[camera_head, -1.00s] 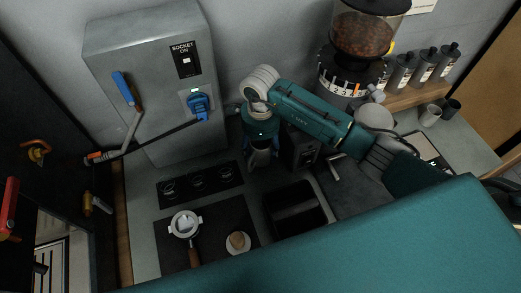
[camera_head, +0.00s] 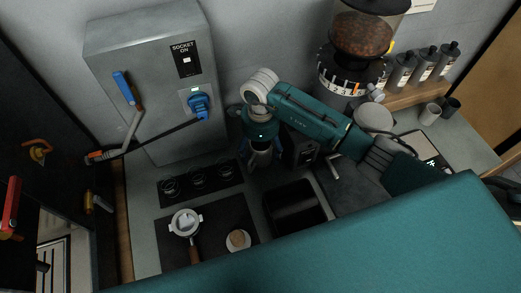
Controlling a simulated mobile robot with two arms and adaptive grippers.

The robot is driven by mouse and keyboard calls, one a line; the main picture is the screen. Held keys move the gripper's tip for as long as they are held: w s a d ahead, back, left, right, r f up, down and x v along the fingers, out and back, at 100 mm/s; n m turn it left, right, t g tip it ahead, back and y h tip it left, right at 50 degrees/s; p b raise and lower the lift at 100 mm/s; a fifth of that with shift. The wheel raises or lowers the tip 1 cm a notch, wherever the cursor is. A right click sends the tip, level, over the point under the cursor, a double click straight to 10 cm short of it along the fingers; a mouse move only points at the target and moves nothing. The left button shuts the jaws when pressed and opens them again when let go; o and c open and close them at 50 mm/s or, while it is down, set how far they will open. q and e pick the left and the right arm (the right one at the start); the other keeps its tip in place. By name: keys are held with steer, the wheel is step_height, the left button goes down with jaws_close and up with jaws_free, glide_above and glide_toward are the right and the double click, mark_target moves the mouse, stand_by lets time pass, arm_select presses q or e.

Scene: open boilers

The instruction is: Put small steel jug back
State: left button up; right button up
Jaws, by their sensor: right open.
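My right gripper (camera_head: 259,157) points down at the end of my teal arm, over the dark counter between the grey socket box and the grinder. It is open. Its fingers are small and partly hidden by the wrist above them. A pale metallic shape shows at the fingers, but I cannot tell whether it is the small steel jug or part of the gripper. I cannot clearly make out the jug elsewhere. A black holder with several round recesses (camera_head: 197,180) lies left of the gripper. My left gripper is not in view.
A portafilter (camera_head: 184,223) and a wood-topped tamper (camera_head: 238,240) rest on a black mat (camera_head: 218,213). A dark open basin (camera_head: 295,207) is to their right. A grinder with beans (camera_head: 366,28) and the grey socket box (camera_head: 150,85) stand at the back. Bottles (camera_head: 425,66) line the shelf.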

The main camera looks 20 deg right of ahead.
step_height(320, 180, up, 12)
steer(key=p, duration=0.6)
steer(key=shift+f, duration=0.1)
